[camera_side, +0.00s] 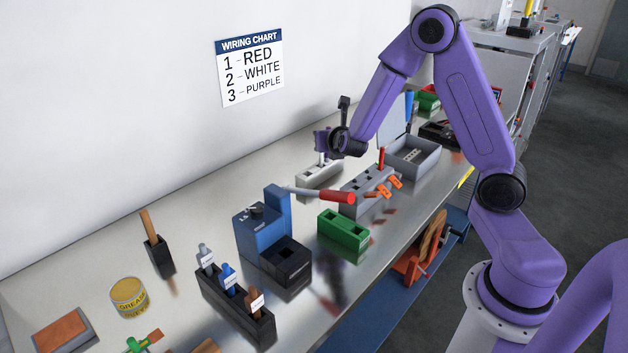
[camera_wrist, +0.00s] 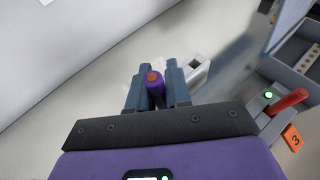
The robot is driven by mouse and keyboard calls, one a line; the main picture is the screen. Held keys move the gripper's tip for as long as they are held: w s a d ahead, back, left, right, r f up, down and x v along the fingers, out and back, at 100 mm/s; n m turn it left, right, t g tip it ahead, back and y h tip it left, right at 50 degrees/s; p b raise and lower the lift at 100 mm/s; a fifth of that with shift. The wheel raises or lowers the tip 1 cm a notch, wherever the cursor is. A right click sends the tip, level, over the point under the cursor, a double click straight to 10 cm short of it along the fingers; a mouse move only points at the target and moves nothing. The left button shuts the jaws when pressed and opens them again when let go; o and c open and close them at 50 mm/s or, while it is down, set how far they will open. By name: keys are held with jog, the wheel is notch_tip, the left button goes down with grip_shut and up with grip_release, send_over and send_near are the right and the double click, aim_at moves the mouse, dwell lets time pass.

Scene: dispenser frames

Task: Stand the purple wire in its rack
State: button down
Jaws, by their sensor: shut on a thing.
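My gripper (camera_side: 322,157) is shut on the purple wire (camera_wrist: 155,92), a short purple rod with a copper-orange end, seen between the two blue-grey fingers in the wrist view. In the side view the wire cannot be made out clearly. The gripper is over or beside a pale block with slots (camera_side: 316,176); whether the wire touches it I cannot tell. A grey rack (camera_side: 351,207) stands to the right and nearer the camera, with a red wire (camera_side: 381,158) upright in it. Orange numbered tags (camera_side: 383,190) lie along its front; one reads 3 (camera_wrist: 293,138).
A red-handled lever on a blue press (camera_side: 262,230) reaches towards the grey rack. A green block (camera_side: 343,232) stands in front. An open grey box (camera_side: 413,160) is behind the rack. The wall chart (camera_side: 251,68) reads 1 red, 2 white, 3 purple.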

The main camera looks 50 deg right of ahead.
aim_at(305, 171)
jog(key=w+f+n+t+y, duration=0.15)
jog(key=w+f, duration=0.25)
jog(key=w, duration=0.4)
jog(key=shift+n+y, duration=0.55)
jog(key=shift+w+d+f, duration=0.1)
jog(key=shift+d+f, duration=0.1)
jog(key=shift+f, duration=1.7)
jog(key=shift+w+d+f, duration=0.1)
jog(key=shift+d+f, duration=0.1)
jog(key=shift+f, duration=1.7)
jog(key=shift+f, duration=0.15)
jog(key=c, duration=1.1)
grip_release()
jog(key=shift+o, duration=0.2)
